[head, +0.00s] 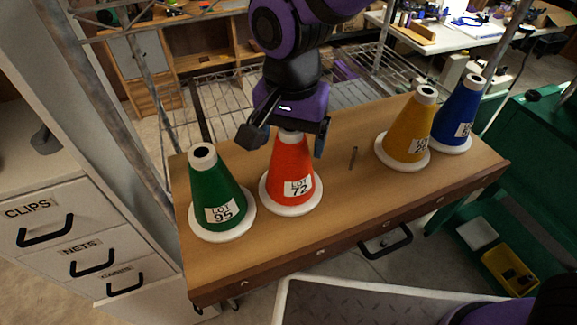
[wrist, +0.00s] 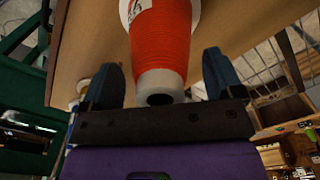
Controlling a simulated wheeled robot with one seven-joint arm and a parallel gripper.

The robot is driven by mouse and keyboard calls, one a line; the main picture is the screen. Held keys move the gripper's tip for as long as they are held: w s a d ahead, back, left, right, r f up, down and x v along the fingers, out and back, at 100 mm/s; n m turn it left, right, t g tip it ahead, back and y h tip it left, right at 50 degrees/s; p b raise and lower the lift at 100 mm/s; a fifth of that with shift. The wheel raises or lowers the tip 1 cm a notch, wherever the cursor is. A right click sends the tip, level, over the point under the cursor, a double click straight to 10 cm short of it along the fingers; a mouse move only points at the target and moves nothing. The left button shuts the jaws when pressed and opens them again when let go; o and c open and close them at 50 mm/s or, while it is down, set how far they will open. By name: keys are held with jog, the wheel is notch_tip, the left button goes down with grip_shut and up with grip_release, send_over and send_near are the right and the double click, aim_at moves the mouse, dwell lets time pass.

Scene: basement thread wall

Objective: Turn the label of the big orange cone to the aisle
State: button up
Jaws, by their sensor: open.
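The big orange cone (head: 290,172) is a red-orange thread cone with a white base, upright on the wooden bench top (head: 345,195). Its label, "LOT 72", faces the head camera, slightly right of the cone's middle. My gripper (head: 285,143) is above the cone's top, with the jaws open and a finger on either side. In the wrist view the orange cone (wrist: 160,45) runs between the open fingers of my gripper (wrist: 160,85), its pale tip close to the palm. Gaps show between the fingers and the cone. Part of the label shows at the wrist view's top edge.
A green cone (head: 217,190), "LOT 95", stands close on the left. A yellow cone (head: 408,130) and a blue cone (head: 458,115) stand at the right. A small peg (head: 353,157) stands on the clear bench between. A wire rack (head: 215,105) lies behind.

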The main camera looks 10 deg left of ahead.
notch_tip(320, 180, up, 11)
dwell(0.6)
jog(key=w+d+r+t, duration=0.1)
jog(key=w+d+r, duration=0.2)
jog(key=d, duration=0.8)
jog(key=s+d+t, duration=0.2)
jog(key=s+d, duration=0.1)
jog(key=d, duration=0.9)
jog(key=s+d+r+n+t, duration=0.1)
jog(key=s+d, duration=0.3)
jog(key=d, duration=0.9)
jog(key=shift+s+n+t, duration=0.25)
jog(key=shift+n+t, duration=0.05)
jog(key=shift+t, duration=0.3)
